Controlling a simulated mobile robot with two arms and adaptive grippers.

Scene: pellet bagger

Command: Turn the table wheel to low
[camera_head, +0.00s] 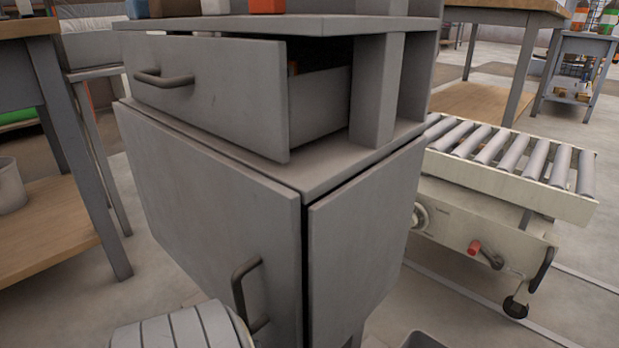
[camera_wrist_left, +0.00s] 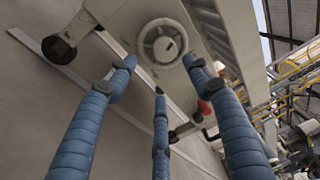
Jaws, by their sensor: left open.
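The roller table (camera_head: 500,190) stands at the right in the head view. A pale round wheel (camera_head: 420,217) sits on its near side, partly hidden behind the grey cabinet. In the left wrist view the wheel (camera_wrist_left: 163,43) shows whole, with a pale rim and a dark mark near its centre. I cannot read its setting. My left gripper (camera_wrist_left: 160,75) is open and empty, its blue ribbed fingers spread below and around the wheel in the picture. I see no clear contact. My left gripper is not visible in the head view. My right gripper is in neither view.
A crank with a red knob (camera_head: 475,247) juts from the table's side, right of the wheel; the knob also shows in the wrist view (camera_wrist_left: 203,107). The grey cabinet (camera_head: 215,220) stands close in front, its drawer (camera_head: 210,85) pulled out. Floor at lower right is mostly clear.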

